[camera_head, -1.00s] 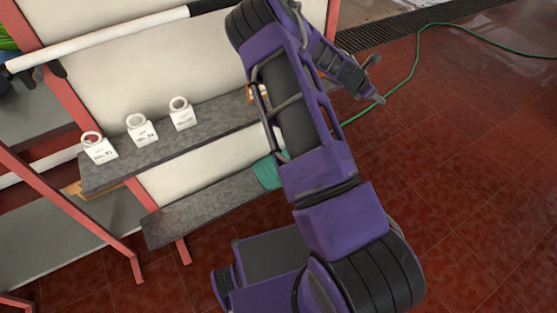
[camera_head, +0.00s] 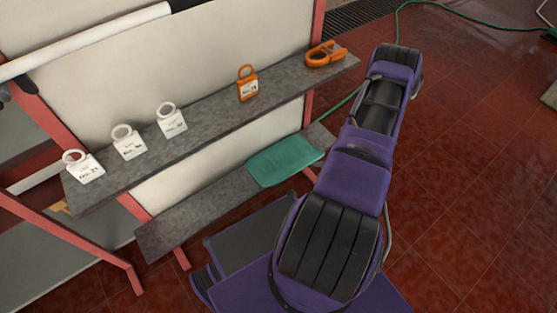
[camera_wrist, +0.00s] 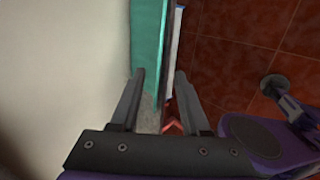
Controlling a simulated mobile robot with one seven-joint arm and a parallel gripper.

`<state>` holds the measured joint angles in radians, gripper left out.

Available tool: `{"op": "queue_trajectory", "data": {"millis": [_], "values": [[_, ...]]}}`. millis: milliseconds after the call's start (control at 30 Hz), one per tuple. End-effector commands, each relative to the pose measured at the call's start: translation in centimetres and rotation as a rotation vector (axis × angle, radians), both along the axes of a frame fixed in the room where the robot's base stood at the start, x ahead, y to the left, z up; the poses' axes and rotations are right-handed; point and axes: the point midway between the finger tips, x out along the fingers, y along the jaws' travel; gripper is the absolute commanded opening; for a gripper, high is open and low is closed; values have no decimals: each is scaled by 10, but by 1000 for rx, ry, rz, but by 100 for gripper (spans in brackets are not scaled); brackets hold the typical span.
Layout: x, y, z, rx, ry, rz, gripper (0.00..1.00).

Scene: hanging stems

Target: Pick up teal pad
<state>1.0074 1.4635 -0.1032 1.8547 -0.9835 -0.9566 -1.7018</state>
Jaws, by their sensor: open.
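The teal pad (camera_head: 285,160) lies flat on the right part of the lower grey shelf (camera_head: 190,215) in the head view. My arm passes just right of it, and my gripper is hidden in that view. In the wrist view the teal pad (camera_wrist: 148,40) is a narrow strip ahead of my gripper (camera_wrist: 160,72). The fingers are apart with nothing clamped between them. The left finger overlaps the pad's near end in the picture; I cannot tell whether they touch. The right finger lies over the red floor.
The upper shelf (camera_head: 205,118) holds several white tags (camera_head: 172,120), an orange tag (camera_head: 247,88) and an orange clamp-like item (camera_head: 325,55). A pale panel (camera_wrist: 60,80) rises close on the left in the wrist view. Red tiled floor (camera_head: 470,190) is open at right.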

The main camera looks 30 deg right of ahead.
Motion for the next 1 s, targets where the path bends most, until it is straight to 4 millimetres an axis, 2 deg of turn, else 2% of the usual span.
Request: {"op": "queue_trajectory", "data": {"millis": [167, 500, 633, 867, 1000], "values": [[16, 3, -17, 6, -14, -2, 46], [68, 5, -70, 5, -11, -3, 46], [80, 5, -81, 4, -10, -4, 46], [91, 6, -92, 5, -9, -4, 46], [105, 10, -109, 5, -11, -6, 46]]}}
